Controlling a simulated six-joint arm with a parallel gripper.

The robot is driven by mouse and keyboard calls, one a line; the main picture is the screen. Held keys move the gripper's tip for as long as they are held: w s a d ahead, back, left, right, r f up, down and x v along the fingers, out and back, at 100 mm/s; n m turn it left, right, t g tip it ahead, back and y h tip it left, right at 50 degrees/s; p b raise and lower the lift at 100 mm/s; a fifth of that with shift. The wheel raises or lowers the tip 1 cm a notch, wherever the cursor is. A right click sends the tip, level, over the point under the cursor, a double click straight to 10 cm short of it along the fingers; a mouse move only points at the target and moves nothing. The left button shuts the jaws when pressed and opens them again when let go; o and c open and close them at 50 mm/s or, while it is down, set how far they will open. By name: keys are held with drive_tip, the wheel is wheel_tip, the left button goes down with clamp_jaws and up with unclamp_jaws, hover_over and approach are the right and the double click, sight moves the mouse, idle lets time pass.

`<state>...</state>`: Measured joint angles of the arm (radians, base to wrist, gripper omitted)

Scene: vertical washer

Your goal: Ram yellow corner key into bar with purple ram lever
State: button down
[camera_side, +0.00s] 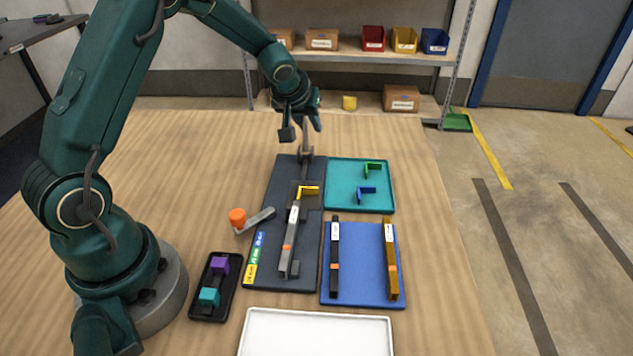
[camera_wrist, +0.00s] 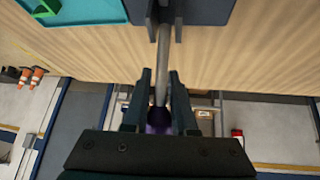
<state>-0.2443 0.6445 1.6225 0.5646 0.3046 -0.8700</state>
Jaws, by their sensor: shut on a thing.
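My gripper (camera_side: 302,126) is shut on the purple knob (camera_wrist: 157,120) at the top of the ram lever. The lever's grey rod (camera_side: 306,140) stands roughly upright at the far end of the dark fixture (camera_side: 280,172). The fingers hide the knob in the side view. The yellow corner key (camera_side: 311,190) lies on the fixture at the far end of the grey bar (camera_side: 288,247), one arm pointing right. I cannot tell how deep the key sits in the bar. The bar lies lengthwise in the fixture with a white label and an orange band.
An orange-knobbed lever (camera_side: 237,217) is left of the fixture. A teal tray (camera_side: 345,205) holds green and blue corner keys. A blue tray (camera_side: 362,265) holds a black bar and a brown bar. A black tray (camera_side: 211,312) holds purple and teal blocks. A white tray (camera_side: 315,335) is empty.

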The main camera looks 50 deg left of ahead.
sight(304, 129)
drive_tip(key=shift+w+a+r, duration=0.1)
drive_tip(key=shift+a+r, duration=0.05)
drive_tip(key=shift+r, duration=0.2)
drive_tip(key=c, duration=0.7)
unclamp_jaws()
drive_tip(key=shift+f, duration=0.1)
drive_tip(key=shift+v, duration=2.6)
